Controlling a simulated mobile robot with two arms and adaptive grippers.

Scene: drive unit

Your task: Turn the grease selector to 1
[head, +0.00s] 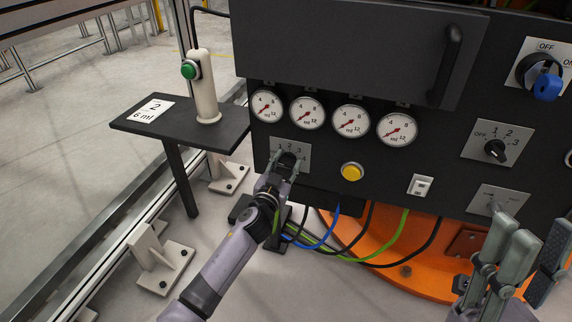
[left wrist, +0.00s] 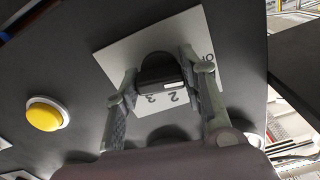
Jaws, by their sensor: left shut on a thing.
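The grease selector, a black knob on a pale plate (head: 276,151) with small numbers, sits below the gauges at the left of the dark panel in the head view. My left gripper (head: 288,165) reaches up to it and is shut on the knob. In the left wrist view the black knob (left wrist: 160,75) is between the two fingers of my left gripper (left wrist: 160,95); the numbers 2 and 3 show on the plate. The knob's pointer is hidden, so its setting cannot be told. My right gripper (head: 524,250) is at the lower right, apart from the panel, its fingers spread and empty.
A yellow button (head: 352,172) sits right of the selector, below a row of several gauges (head: 351,121). Another selector knob (head: 496,150) and a blue-handled switch (head: 547,86) are further right. A shelf (head: 180,137) holds a green-button post (head: 204,95) and a card (head: 152,110).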

